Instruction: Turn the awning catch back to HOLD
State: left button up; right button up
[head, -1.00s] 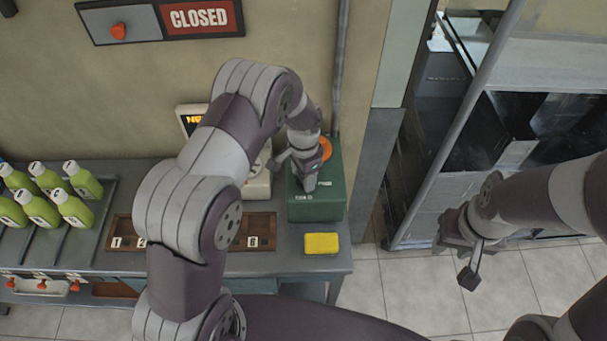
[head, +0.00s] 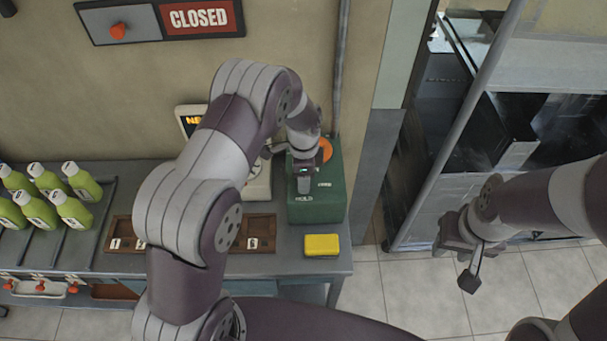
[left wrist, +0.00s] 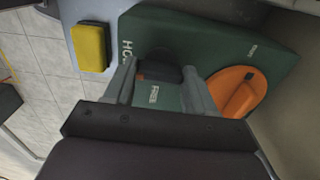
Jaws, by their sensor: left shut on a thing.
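The green box (head: 318,204) stands at the right end of the counter. Its top shows a HOLD label (head: 304,198) and an orange round knob (head: 326,149). In the left wrist view, the dark catch (left wrist: 160,70) sits between my left gripper's fingers, with a FREE label (left wrist: 155,93) close by and the orange knob (left wrist: 240,95) to the right. My left gripper (head: 303,182) is shut on the catch, and its fingers partly hide it. Which label the catch points at I cannot tell. My right gripper (head: 462,262) is open and empty, over the floor at the right.
A yellow sponge-like block (head: 322,245) lies in front of the green box. Green bottles (head: 70,210) stand on the left of the counter. A numbered wooden tray (head: 258,222) and a lit display (head: 193,121) are partly behind my left arm. A CLOSED sign (head: 200,18) hangs above.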

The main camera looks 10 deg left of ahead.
pick_arm(q)
jog(key=shift+w+r, duration=0.1)
jog(key=o, duration=1)
jog(key=shift+o, duration=0.2)
notch_tip(320, 180, up, 13)
jog(key=b, duration=0.2)
jog(key=shift+f, duration=0.2)
